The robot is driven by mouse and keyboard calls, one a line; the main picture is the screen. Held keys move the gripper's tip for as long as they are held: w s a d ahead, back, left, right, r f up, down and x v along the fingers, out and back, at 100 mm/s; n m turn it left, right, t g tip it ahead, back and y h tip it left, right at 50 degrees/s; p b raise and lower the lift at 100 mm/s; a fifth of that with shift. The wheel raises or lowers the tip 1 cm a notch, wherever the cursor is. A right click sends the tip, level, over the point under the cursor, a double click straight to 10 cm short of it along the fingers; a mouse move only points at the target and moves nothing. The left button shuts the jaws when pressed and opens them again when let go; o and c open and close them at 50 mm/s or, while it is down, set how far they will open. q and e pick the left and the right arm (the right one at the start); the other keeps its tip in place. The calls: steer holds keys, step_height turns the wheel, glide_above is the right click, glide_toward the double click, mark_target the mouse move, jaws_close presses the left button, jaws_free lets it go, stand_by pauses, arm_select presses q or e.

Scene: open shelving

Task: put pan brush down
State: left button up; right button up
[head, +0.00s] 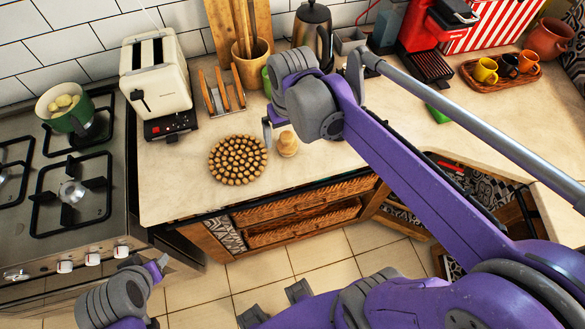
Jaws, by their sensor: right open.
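The pan brush (288,145) is a small pale wooden piece with a rounded knob. It appears to stand upright on the beige countertop, just right of a round trivet of wooden pieces. My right gripper (274,127) is open, right behind and left of the brush. One finger shows beside the brush; the rest is partly hidden by my wrist, and I cannot tell whether it touches the brush. My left gripper (160,264) is low at the left, in front of the counter and away from the brush; its opening is unclear.
The trivet (238,160) lies close left of the brush. A wooden rack (222,98), a cream toaster (156,75) and a utensil pot (250,65) stand behind. A stove with a green pot (68,112) is at left. The counter left of the trivet is clear.

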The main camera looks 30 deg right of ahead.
steer(key=s+a+f+n+t, duration=0.1)
steer(key=s+a+f+t, duration=0.3)
steer(key=s, duration=0.6)
step_height(320, 180, down, 3)
steer(key=shift+s+r+n, duration=0.15)
steer(key=shift+s+n, duration=0.1)
steer(key=shift+n, duration=0.15)
stand_by(0.3)
